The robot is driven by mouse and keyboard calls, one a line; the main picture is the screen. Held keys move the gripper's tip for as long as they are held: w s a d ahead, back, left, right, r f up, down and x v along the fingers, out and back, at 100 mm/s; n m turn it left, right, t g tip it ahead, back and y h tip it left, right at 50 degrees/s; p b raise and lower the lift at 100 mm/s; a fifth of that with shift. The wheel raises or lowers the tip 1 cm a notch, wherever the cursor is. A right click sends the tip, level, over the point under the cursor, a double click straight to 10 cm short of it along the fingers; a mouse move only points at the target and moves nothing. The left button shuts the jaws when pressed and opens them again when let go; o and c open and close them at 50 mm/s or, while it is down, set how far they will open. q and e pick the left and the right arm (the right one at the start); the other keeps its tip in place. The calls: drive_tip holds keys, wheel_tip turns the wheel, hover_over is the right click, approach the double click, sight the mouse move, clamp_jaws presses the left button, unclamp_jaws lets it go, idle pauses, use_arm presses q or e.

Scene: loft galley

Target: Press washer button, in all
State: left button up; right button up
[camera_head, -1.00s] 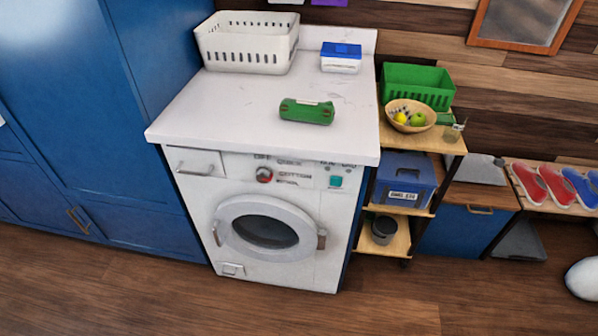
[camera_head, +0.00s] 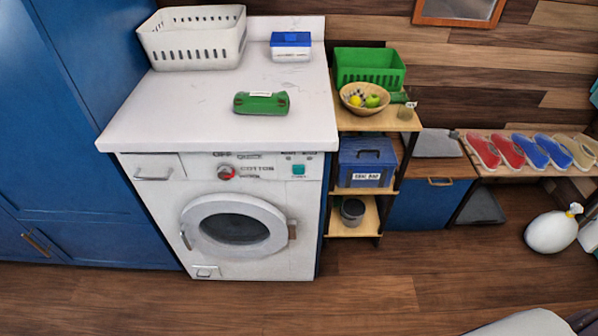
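The white washer (camera_head: 250,215) stands under a white countertop (camera_head: 200,110), its round door (camera_head: 233,224) closed. Its front panel has a red round knob (camera_head: 226,172) beside the word COTTON and a teal square button (camera_head: 298,170) at the right. Nothing covers the button or touches it. Neither of my grippers shows in the head view. A pale rounded shape, cut off at the bottom right edge, cannot be made out clearly.
A white basket (camera_head: 193,37), a blue-lidded box (camera_head: 290,46) and a green case (camera_head: 261,103) sit on the countertop. A wooden shelf (camera_head: 376,119) stands right of the washer. Blue cabinets (camera_head: 85,130) rise at left. The wooden floor (camera_head: 300,305) in front is clear.

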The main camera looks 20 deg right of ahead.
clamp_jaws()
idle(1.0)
